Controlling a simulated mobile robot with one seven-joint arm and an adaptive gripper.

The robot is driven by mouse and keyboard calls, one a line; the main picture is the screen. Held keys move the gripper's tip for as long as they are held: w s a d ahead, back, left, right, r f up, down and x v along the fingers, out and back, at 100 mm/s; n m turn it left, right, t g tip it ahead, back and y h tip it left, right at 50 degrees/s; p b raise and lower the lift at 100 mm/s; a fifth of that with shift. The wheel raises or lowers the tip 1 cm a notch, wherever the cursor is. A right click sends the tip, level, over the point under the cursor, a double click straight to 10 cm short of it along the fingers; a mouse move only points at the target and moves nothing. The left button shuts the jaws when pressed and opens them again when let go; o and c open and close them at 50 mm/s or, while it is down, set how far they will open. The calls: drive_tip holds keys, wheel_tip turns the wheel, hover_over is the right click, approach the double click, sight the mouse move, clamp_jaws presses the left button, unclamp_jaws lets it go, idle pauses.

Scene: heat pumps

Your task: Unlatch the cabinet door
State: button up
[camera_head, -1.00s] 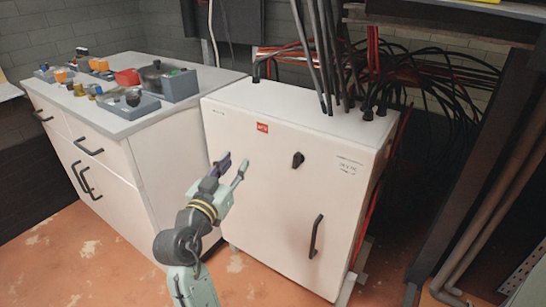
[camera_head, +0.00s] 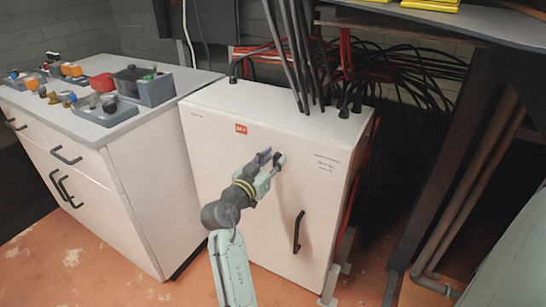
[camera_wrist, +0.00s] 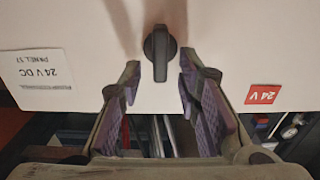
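The white cabinet (camera_head: 262,185) stands in the middle, its door shut, with a dark bar handle (camera_head: 298,232) low on the right. The black latch knob (camera_wrist: 160,52) is in the wrist view, its grip pointing along the picture's vertical. In the head view the knob (camera_head: 280,160) is partly hidden by my gripper (camera_head: 271,158). In the wrist view my gripper (camera_wrist: 159,80) is open, with one finger on each side of the knob's lower end. The fingers look apart from the knob; whether they touch the door I cannot tell.
A white drawer cabinet (camera_head: 130,160) with switches and parts on top stands close on the left. Thick black cables (camera_head: 300,60) rise from the cabinet's top. A dark bench frame and pipes (camera_head: 470,190) are on the right. Orange floor (camera_head: 110,270) is open in front.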

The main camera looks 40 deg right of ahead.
drive_tip(key=shift+d, duration=0.1)
drive_tip(key=shift+c, duration=0.3)
clamp_jaws()
